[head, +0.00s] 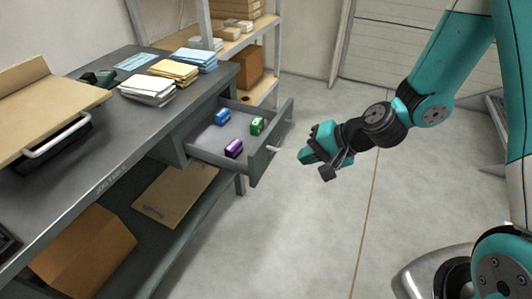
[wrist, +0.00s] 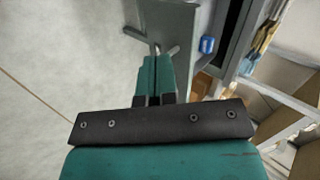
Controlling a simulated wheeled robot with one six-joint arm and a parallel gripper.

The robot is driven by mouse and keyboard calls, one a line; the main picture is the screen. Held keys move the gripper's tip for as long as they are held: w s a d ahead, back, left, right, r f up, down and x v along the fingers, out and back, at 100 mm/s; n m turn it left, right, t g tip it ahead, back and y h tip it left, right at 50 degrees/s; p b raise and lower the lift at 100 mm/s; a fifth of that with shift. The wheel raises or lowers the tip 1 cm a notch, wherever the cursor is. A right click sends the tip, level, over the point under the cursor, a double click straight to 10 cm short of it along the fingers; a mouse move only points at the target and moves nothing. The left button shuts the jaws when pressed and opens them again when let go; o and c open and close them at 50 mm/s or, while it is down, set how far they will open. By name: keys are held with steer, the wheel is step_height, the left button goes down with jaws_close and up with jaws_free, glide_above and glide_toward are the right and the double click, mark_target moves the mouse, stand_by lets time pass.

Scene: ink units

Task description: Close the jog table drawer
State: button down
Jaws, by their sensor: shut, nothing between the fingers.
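The jog table (head: 105,130) is dark grey, and its drawer (head: 201,152) is pulled out toward the open floor. The drawer front (head: 272,150) carries a pale handle (head: 279,148). Inside the drawer lie a blue (head: 222,117), a green (head: 257,125) and a purple (head: 234,148) small block-shaped unit. My gripper (head: 303,157) is shut and empty, just outside the drawer front near the handle. In the wrist view, the shut teal fingers (wrist: 156,64) point at the handle (wrist: 155,49); I cannot tell whether they touch it.
Paper stacks in white (head: 148,89), yellow (head: 173,71) and blue (head: 195,59) lie on the tabletop. A cardboard box (head: 85,250) stands on the lower shelf. A shelf rack (head: 204,20) stands behind the table. The floor (head: 310,225) around my gripper is clear.

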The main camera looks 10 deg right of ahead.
steer(key=d+f+m, duration=0.1)
steer(key=f, duration=0.1)
glide_toward(258, 165)
steer(key=shift+t, duration=0.4)
steer(key=x, duration=0.6)
steer(key=shift+s+a+f, duration=0.1)
steer(key=shift+s+f, duration=0.15)
steer(key=shift+s, duration=0.05)
steer(key=shift+w+a, duration=0.1)
steer(key=shift+a, duration=0.1)
